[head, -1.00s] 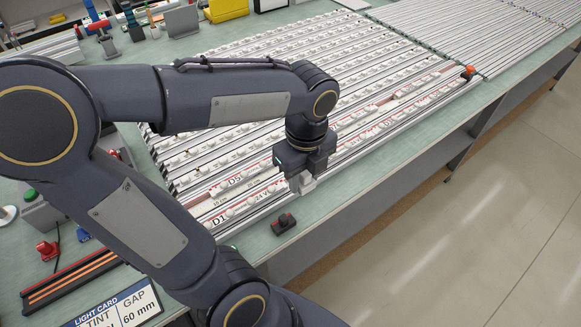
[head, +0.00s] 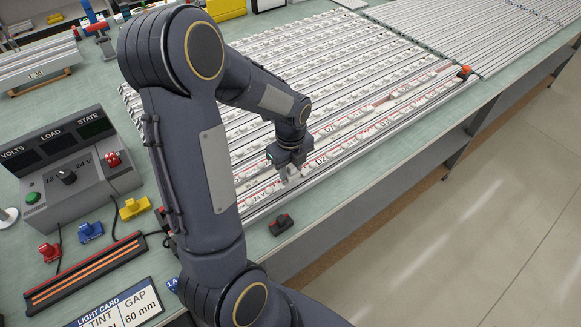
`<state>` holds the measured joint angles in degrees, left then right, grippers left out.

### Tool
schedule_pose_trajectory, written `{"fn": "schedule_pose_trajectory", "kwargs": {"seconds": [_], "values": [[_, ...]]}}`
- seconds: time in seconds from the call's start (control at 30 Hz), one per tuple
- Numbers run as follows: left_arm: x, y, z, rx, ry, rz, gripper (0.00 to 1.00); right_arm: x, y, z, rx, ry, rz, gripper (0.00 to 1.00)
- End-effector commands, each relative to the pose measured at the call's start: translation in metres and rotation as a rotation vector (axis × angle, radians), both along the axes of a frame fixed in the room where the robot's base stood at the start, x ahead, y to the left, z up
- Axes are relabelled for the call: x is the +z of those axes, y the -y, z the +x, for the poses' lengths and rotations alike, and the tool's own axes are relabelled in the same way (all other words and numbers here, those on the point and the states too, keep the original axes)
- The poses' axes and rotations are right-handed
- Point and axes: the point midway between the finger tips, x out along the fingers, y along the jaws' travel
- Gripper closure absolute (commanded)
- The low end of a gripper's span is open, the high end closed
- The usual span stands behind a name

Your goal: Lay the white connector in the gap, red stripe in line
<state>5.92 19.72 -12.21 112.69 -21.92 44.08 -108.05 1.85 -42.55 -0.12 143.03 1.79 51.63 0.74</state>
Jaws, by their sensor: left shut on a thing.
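My left gripper (head: 287,174) is low over the near rows of the light frame (head: 262,219), close to the strips marked D2 and 24 V. It is shut on a small whitish piece, which appears to be the white connector; the fingers hide most of it. I cannot make out its red stripe, or whether it touches the strips. White LED strips with red stripes (head: 384,124) run along the near side of the frame. The gap itself cannot be told apart under the gripper. My right gripper is out of view.
A small black block with a red top (head: 282,224) lies on the green bench in front of the frame. An orange piece (head: 464,72) sits at the frame's far right.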

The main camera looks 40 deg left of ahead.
Motion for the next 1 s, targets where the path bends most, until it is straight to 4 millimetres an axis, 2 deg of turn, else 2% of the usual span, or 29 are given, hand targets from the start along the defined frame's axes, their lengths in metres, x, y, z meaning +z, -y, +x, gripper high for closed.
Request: {"fn": "schedule_pose_trajectory", "kwargs": {"seconds": [0.77,0.8,0.93,1.0], "values": [[-0.014,0.0,0.0,0.0,0.001,0.0,0.88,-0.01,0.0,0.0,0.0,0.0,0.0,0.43],[-0.014,0.0,0.0,0.0,0.001,0.0,0.62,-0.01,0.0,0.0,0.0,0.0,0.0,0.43],[-0.014,0.0,0.0,0.0,0.0,0.0,0.45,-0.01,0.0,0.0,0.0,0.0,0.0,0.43],[-0.014,0.0,0.0,0.0,0.0,0.0,0.45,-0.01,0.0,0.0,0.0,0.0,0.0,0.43]]}}
